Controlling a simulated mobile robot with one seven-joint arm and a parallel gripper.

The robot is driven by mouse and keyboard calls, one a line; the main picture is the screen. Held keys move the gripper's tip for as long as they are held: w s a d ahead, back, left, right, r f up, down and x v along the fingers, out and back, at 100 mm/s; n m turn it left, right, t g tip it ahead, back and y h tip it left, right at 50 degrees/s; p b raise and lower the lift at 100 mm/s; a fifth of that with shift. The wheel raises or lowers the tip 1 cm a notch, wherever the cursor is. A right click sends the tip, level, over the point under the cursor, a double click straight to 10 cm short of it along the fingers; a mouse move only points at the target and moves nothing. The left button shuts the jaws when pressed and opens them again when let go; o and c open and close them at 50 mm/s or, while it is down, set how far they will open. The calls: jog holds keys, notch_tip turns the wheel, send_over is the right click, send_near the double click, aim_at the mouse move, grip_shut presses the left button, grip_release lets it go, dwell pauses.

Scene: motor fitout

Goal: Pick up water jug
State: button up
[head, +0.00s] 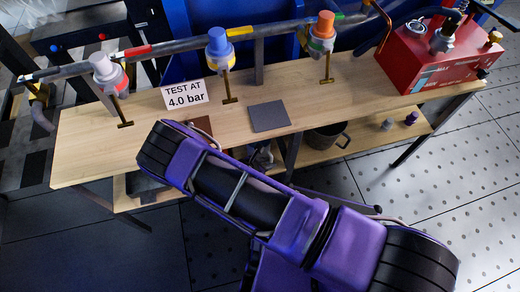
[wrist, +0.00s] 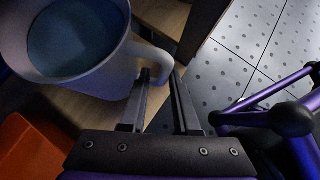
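The water jug (wrist: 95,82) is pale grey-white with blue-green water inside, at the upper left of the wrist view. It stands on a wooden surface, and its handle (wrist: 158,58) points right towards my gripper (wrist: 161,77). My gripper is open, with a clear gap between its fingers. The fingertips are at the handle's outer curve, and its lower part appears between them; I cannot tell whether they touch it. In the head view my arm crosses in front of the bench and my gripper is hidden. A dark handled vessel (head: 326,137) shows on the lower shelf there; I cannot tell whether it is the same jug.
An orange object (wrist: 28,150) lies close at the lower left of the wrist view. The wooden bench (head: 90,150) carries a pipe with valves, a "TEST AT 4.0 bar" sign (head: 185,95) and a red pump unit (head: 430,60). Open tiled floor (head: 450,180) lies right of the bench.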

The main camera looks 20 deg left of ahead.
jog(key=b+x, duration=0.1)
jog(key=x, duration=0.4)
jog(key=shift+d, duration=0.2)
grip_shut()
jog(key=shift+a+r, duration=0.1)
dwell(1.0)
